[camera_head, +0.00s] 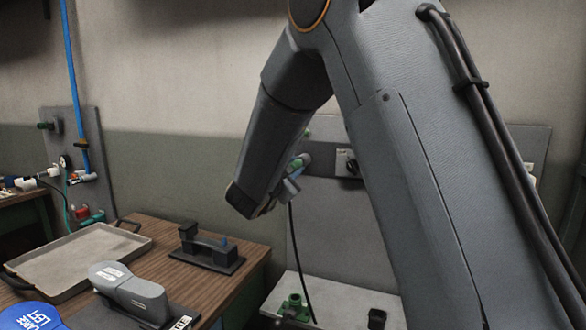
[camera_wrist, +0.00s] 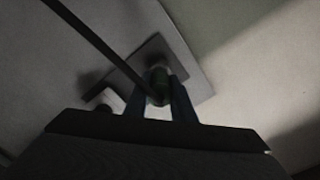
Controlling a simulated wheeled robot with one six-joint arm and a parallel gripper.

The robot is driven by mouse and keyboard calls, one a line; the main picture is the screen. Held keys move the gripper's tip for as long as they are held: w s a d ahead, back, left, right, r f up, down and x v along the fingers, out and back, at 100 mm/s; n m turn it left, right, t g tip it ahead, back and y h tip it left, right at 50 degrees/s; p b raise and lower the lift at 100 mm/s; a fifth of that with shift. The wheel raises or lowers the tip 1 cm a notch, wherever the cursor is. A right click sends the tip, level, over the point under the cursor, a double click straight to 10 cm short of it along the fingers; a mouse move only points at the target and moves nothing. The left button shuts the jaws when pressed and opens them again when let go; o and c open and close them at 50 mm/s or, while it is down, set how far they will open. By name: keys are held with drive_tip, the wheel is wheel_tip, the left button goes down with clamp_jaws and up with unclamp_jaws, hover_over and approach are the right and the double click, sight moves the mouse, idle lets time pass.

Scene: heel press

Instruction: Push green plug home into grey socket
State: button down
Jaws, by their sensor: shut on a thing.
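My gripper (camera_head: 293,178) is in front of the upright grey board, partly hidden by my arm in the head view. It is shut on the green plug (camera_head: 299,163), from which a black cable hangs. In the wrist view the dark green plug (camera_wrist: 159,84) sits between my two blue-grey fingers (camera_wrist: 160,98). A square grey plate (camera_wrist: 151,55), perhaps that of the grey socket, lies behind the plug. The plug overlaps the plate in this view; I cannot tell whether it is in the socket, and the socket mouth is hidden.
A pale fitting (camera_head: 346,163) with a dark knob is on the grey board (camera_head: 415,137), right of my gripper. A green fitting (camera_head: 294,306) stands on the pale shelf below. A wooden table (camera_head: 255,258) at left bears a grey tray (camera_head: 75,262) and a black press-like tool (camera_head: 207,250).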

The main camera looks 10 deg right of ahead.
drive_tip(key=shift+w+d, duration=0.3)
drive_tip(key=shift+w, duration=0.15)
drive_tip(key=c, duration=1.4)
unclamp_jaws()
drive_tip(key=shift+c, duration=0.2)
